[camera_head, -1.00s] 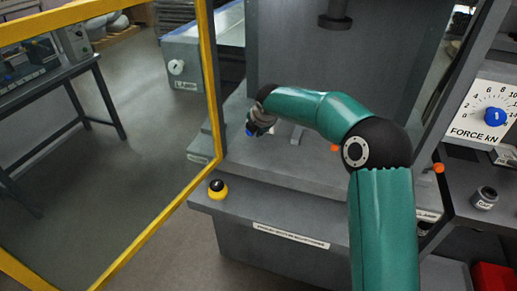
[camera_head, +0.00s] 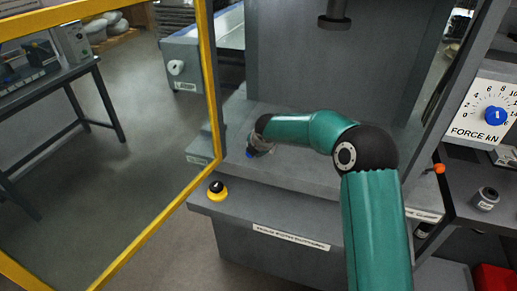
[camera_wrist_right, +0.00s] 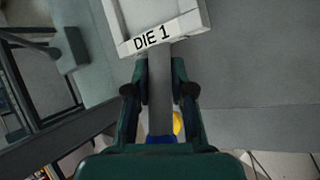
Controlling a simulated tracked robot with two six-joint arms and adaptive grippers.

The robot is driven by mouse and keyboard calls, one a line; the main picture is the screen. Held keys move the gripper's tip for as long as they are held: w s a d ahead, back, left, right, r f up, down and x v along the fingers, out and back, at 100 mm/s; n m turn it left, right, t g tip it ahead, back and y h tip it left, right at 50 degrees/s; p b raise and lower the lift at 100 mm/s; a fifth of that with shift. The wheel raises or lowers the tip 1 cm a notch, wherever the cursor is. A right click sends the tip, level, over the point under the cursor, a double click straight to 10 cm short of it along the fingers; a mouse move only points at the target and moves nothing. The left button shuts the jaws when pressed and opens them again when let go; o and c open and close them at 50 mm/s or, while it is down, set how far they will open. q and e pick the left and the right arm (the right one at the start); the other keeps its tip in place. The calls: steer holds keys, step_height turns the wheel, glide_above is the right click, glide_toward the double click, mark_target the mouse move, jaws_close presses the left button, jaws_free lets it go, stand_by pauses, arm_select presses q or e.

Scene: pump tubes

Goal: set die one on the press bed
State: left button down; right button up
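Die one (camera_wrist_right: 155,36) is a pale block with a "DIE 1" label at the top of the right wrist view. A grey handle (camera_wrist_right: 160,90) with a blue end runs from it between the fingers of my right gripper (camera_wrist_right: 158,72). The fingers lie close along both sides of the handle and appear shut on it. In the head view, my right gripper (camera_head: 260,142) is low over the left part of the grey press bed (camera_head: 300,173); the die is hidden there behind my arm. My left gripper is not in view.
The press ram (camera_head: 334,20) hangs above the bed. A yellow guard frame (camera_head: 212,85) stands at the left. A black-and-yellow button (camera_head: 217,190) sits on the front ledge. An orange knob (camera_head: 439,168) and a force dial (camera_head: 495,116) are at the right.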

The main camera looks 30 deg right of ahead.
steer(key=o, duration=0.4)
steer(key=v, duration=1.2)
steer(key=shift+b, duration=0.4)
